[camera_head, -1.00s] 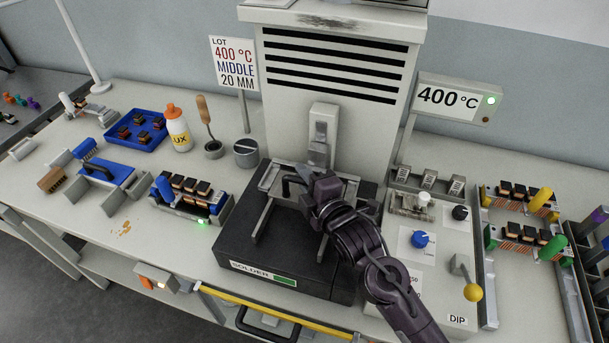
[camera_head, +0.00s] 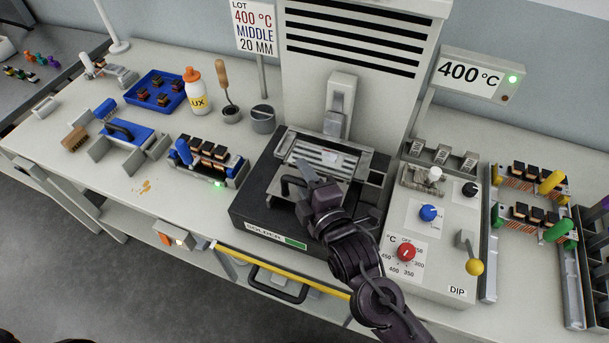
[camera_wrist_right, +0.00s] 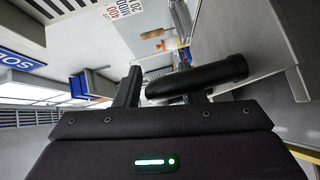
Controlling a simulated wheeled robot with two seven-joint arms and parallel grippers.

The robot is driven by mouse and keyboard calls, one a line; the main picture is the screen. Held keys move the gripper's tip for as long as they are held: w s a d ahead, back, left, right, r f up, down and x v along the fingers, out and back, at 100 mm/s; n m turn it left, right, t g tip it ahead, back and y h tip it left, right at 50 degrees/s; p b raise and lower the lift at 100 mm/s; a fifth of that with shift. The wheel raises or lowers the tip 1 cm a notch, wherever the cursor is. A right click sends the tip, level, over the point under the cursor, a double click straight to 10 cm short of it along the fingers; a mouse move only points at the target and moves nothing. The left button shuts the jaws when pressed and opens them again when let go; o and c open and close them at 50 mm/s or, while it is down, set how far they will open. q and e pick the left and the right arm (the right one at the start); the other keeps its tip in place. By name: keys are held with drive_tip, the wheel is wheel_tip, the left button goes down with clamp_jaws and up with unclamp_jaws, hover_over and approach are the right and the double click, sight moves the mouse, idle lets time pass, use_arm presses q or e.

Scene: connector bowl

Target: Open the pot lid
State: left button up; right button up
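The solder pot (camera_head: 252,205) is a black block at the middle of the bench, with a "SOLDER" label on its front. A bright silvery rectangular surface (camera_head: 325,158) shows in its upper rear part. The lid's black bar handle (camera_head: 291,187) stands over the front part; it seems to be the black rounded bar in the wrist view (camera_wrist_right: 205,80). My right gripper (camera_head: 305,178) is beside the handle. In the wrist view its fingers (camera_wrist_right: 155,75) look apart, with the bar overlapping one of them. My left gripper is not in view.
A control box with a red dial (camera_head: 406,252) and a yellow-knobbed lever (camera_head: 474,266) stands close to the right of the pot. A blue connector fixture (camera_head: 208,160) and a grey cup (camera_head: 263,119) stand to the left. A tall vented housing (camera_head: 350,45) rises behind.

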drive_tip(key=b+v, duration=0.1)
drive_tip(key=v, duration=0.6)
drive_tip(key=shift+s+d+b, duration=0.2)
drive_tip(key=shift+s+b, duration=0.15)
idle(0.5)
